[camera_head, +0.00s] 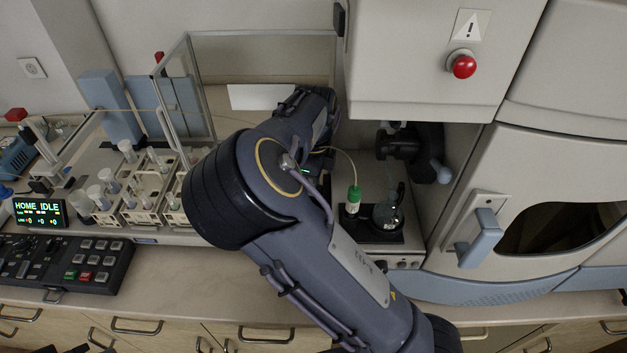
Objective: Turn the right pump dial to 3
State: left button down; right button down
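My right arm reaches in from the lower right and covers the middle of the bench. Its forearm and wrist point away from me, and its gripper is hidden behind the arm. I cannot pick out the right pump dial or its setting. A small dark part with a green light (305,171) shows just beside the arm, and thin tubing runs from there to a green-and-white vial (353,199). My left gripper is not in view.
A sample rack (145,212) and a display reading HOME IDLE (39,212) stand left, behind a keypad panel (95,262). The spectrometer housing (420,60), with a red button (464,67), overhangs the right.

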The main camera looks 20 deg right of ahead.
jog(key=shift+m, duration=0.4)
jog(key=c, duration=1.3)
grip_release()
jog(key=shift+c, duration=0.2)
notch_tip(320, 180, up, 8)
jog(key=shift+f+b, duration=0.1)
jog(key=shift+b, duration=0.3)
